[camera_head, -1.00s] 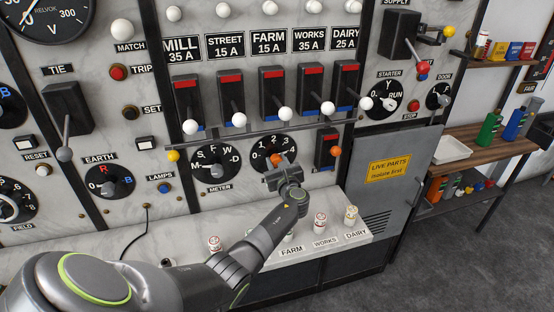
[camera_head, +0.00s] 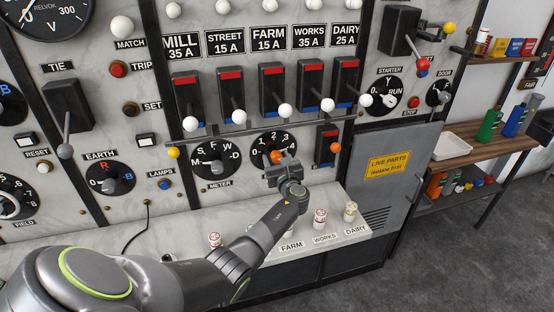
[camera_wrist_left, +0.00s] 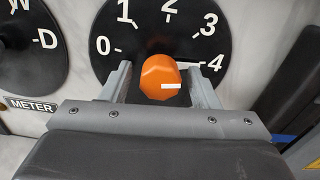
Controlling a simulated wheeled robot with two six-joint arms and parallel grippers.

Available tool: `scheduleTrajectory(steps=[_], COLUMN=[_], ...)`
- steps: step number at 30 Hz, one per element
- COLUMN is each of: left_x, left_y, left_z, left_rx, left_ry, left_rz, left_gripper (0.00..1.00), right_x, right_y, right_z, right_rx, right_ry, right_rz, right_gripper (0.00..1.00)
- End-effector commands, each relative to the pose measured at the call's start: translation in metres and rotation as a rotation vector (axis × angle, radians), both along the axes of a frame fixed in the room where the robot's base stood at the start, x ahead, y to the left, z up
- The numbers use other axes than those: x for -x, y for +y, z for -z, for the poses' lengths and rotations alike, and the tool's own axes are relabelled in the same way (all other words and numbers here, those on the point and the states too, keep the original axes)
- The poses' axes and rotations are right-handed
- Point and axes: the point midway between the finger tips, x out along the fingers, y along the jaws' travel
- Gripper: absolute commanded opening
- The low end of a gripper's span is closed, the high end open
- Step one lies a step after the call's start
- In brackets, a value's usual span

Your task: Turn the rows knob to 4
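The rows knob, taken to be the orange knob (camera_head: 277,157) on the black dial (camera_head: 258,142) numbered 0 to 4, sits on the marble panel. In the left wrist view the orange knob (camera_wrist_left: 160,78) has a white mark facing right. A white pointer line on the dial (camera_wrist_left: 140,45) behind it runs toward the 4. My left gripper (camera_head: 280,168) is at the knob. In the wrist view the fingers of this gripper (camera_wrist_left: 161,84) stand apart on either side of the knob, with small gaps visible. My right gripper is not in view.
The meter dial (camera_head: 215,160) is left of the knob. A rail (camera_head: 250,131) and several white-balled levers (camera_head: 239,117) are above. A lever with an orange ball (camera_head: 335,148) is close on the right. A ledge with fuses (camera_head: 320,218) lies below.

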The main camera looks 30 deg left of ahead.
Motion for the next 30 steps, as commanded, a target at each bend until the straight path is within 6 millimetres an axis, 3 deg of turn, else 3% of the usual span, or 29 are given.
scheduleTrajectory(steps=[11,30], left_x=[0.007,0.076], left_y=[-0.008,-0.09], left_z=[0.0,0.002], left_rx=[0.0,0.004], left_ry=[-0.003,-0.002], left_rz=[0.002,0.001], left_gripper=[0.55,0.55], right_x=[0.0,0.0], right_y=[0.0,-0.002], right_z=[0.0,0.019], right_rx=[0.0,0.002], right_ry=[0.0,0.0], right_rz=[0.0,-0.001], right_gripper=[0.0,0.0])
